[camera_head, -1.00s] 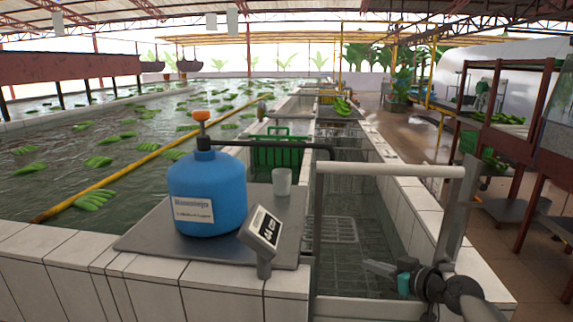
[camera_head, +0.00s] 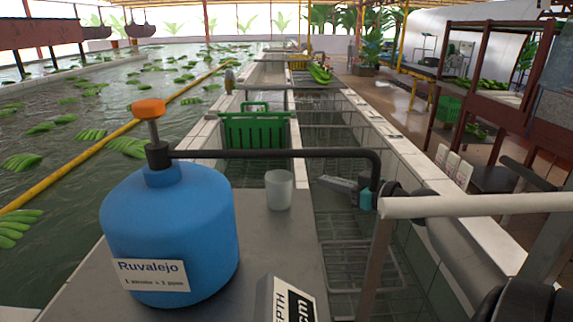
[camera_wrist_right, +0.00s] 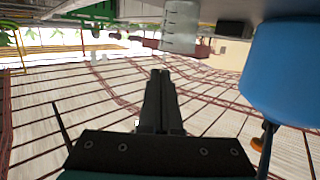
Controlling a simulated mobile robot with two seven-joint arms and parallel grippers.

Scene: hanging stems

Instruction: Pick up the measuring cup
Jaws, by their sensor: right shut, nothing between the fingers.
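The measuring cup (camera_head: 279,190) is a small, translucent grey-white cup. It stands upright on the grey metal plate, right of the blue jug. In the right wrist view, which looks upside down, the cup (camera_wrist_right: 181,27) hangs at the top, beyond the fingertips. My right gripper (camera_head: 325,181) is right of the cup, apart from it, with its fingers pointing left toward it. Its fingers (camera_wrist_right: 160,75) are together and empty in the wrist view. My left gripper is not in view.
A depth sign (camera_head: 288,300) is in front. A pale rail (camera_head: 470,205) crosses at right. A green crate (camera_head: 255,130) sits behind.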

